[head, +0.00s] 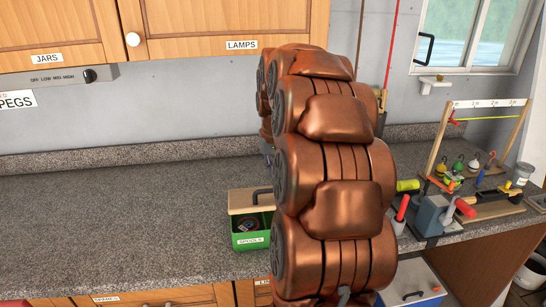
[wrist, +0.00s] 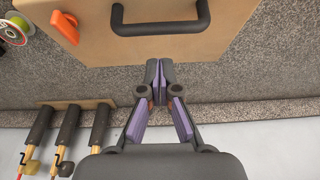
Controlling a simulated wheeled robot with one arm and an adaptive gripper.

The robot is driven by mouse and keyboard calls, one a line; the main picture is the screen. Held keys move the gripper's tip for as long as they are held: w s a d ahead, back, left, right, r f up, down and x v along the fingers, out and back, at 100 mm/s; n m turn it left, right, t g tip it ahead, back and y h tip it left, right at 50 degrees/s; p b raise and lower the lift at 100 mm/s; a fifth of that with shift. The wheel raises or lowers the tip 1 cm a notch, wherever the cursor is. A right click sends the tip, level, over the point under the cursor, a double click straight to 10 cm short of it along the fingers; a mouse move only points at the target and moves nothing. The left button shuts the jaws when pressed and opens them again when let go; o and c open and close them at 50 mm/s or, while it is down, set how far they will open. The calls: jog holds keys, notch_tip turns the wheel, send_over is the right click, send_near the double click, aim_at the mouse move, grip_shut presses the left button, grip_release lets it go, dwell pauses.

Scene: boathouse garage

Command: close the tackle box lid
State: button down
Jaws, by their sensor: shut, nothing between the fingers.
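The tackle box is a green box (head: 252,240) with a white label on its front, on the counter in the head view. Its tan lid (head: 242,200) with a dark handle stands raised at the back, so the dark inside shows. My arm hides the right part of the box and lid. In the wrist view the tan lid (wrist: 200,45) fills the top, with its black handle (wrist: 160,25) and an orange latch (wrist: 65,26). My gripper (wrist: 157,68) is shut and empty, its purple-padded fingertips at the lid's edge. I cannot tell whether they touch it. The head view hides my gripper behind my arm.
A spool (wrist: 14,30) is beside the lid. A vise (head: 432,214) and a lure rack (head: 475,165) stand to the right. The counter (head: 110,210) is clear on the left.

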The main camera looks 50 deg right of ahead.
aim_at(273, 201)
jog(key=shift+s+a+f+p, duration=0.2)
jog(key=shift+s+f, duration=0.05)
jog(key=shift+f, duration=0.2)
jog(key=shift+s+a+f+p, duration=0.15)
jog(key=shift+s+f+p, duration=0.05)
jog(key=shift+f, duration=0.25)
jog(key=shift+f, duration=0.1)
jog(key=shift+f+b, duration=0.15)
jog(key=shift+b, duration=0.2)
jog(key=shift+t+h, duration=0.7)
jog(key=shift+t, duration=0.2)
jog(key=f+b, duration=0.1)
jog(key=b, duration=0.1)
jog(key=s+a+f+b, duration=0.1)
jog(key=b, duration=0.1)
jog(key=s+f+b, duration=0.1)
jog(key=b, duration=0.1)
jog(key=shift+s+a, duration=0.1)
jog(key=shift+a, duration=0.25)
jog(key=f+t+b, duration=0.1)
jog(key=b, duration=0.1)
jog(key=s+a+f+h+b, duration=0.1)
jog(key=b, duration=0.2)
jog(key=shift+s+f+t, duration=0.2)
jog(key=shift+f+t, duration=0.15)
jog(key=shift+t, duration=0.05)
jog(key=shift+r+h, duration=0.15)
jog(key=shift+h, duration=0.15)
